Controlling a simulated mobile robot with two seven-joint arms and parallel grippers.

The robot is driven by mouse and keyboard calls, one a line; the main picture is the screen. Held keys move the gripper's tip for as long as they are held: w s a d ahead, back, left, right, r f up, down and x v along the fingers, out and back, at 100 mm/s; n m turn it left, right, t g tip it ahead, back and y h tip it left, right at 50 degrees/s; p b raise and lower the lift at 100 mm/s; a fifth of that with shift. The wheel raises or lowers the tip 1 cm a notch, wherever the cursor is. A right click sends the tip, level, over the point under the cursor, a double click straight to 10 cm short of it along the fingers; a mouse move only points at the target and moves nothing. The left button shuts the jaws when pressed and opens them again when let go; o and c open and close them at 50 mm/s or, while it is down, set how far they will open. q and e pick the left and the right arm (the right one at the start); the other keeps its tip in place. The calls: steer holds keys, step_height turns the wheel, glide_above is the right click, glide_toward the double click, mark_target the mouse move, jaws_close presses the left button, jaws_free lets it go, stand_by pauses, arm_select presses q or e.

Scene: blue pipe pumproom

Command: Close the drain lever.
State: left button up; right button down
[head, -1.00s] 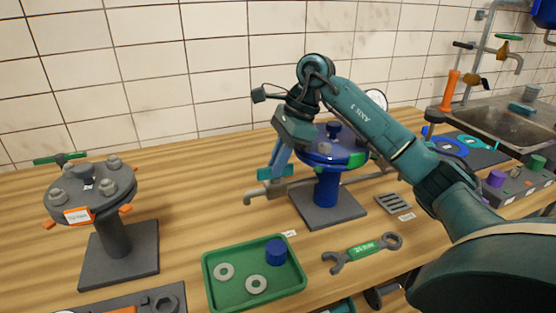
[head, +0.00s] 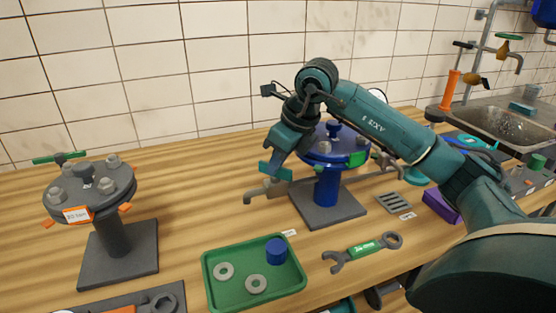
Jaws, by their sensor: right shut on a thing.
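The blue flange (head: 327,187) stands on a dark square base on the wooden bench. A grey drain spout (head: 257,195) sticks out from it to the left, with its end bent down. My right gripper (head: 275,169) reaches down from above to the drain fitting just above this spout. It is shut on the drain lever there. The gripper's own body hides most of the lever, so its exact angle cannot be told. My left gripper is not in view.
A green tray (head: 213,282) with washers and a blue cap sits in front. A wrench (head: 362,252) and a grey grate (head: 393,204) lie to the right of it. A second, grey flange stand (head: 115,235) is at the left. The bench between the stands is clear.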

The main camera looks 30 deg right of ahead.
steer(key=m+h, duration=0.1)
steer(key=m, duration=0.3)
steer(key=shift+a+m+h, duration=0.15)
steer(key=shift+m+h, duration=0.15)
steer(key=shift+h, duration=0.1)
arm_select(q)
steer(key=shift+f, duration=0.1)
arm_select(e)
steer(key=shift+m+h, duration=0.6)
steer(key=shift+m, duration=1.3)
steer(key=c, duration=1.5)
jaws_free()
arm_select(q)
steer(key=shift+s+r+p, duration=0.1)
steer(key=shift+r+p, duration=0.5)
steer(key=shift+p, duration=0.4)
arm_select(e)
steer(key=v, duration=1.3)
steer(key=shift+s+a, duration=0.1)
steer(key=shift+a, duration=0.1)
